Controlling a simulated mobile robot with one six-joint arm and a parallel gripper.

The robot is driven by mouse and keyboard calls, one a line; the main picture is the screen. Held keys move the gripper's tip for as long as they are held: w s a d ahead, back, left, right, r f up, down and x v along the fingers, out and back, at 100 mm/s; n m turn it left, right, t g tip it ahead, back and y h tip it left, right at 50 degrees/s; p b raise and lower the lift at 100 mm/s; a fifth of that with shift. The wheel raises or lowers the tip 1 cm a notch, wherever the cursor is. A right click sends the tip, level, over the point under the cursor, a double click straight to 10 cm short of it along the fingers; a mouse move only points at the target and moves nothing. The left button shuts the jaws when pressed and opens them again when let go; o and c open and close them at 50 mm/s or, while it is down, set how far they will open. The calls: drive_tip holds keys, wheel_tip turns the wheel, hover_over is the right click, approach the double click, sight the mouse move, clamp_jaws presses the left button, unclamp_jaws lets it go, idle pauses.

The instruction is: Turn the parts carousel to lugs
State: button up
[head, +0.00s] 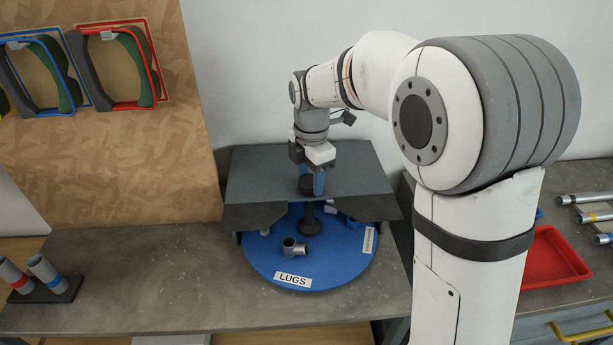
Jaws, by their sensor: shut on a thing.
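The parts carousel is a round blue turntable (258,262) on the grey bench, partly hidden under a dark grey cover. Its white LUGS label (293,280) faces the front. A second label (368,240), too small to read, is at the right edge. A metal pipe-like part (291,248) lies on the disc behind the LUGS label. A dark upright post (310,222) stands near the disc's middle. My gripper (315,184) points down above the carousel, shut on the dark knob (305,184) over the post. The exact contact is partly hidden.
The flat grey cover (260,170) spans the back of the carousel. Two grey tubes (42,272) stand in a holder at left. A red tray (550,258) and metal tubes (585,197) are at right. Coloured frames (125,65) hang on the board.

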drive_tip(key=shift+s+a+f+n, duration=0.1)
drive_tip(key=shift+s+n, duration=0.05)
drive_tip(key=shift+n, duration=1.15)
drive_tip(key=shift+f+n, duration=0.15)
drive_tip(key=shift+n, duration=0.45)
drive_tip(key=o, duration=1)
drive_tip(key=shift+s, duration=0.1)
drive_tip(key=shift+o, duration=1.9)
drive_tip(key=shift+r, duration=0.2)
drive_tip(key=shift+r, duration=0.55)
wheel_tip(320, 180, up, 7)
drive_tip(key=shift+f+b, duration=0.15)
drive_tip(key=shift+b, duration=0.25)
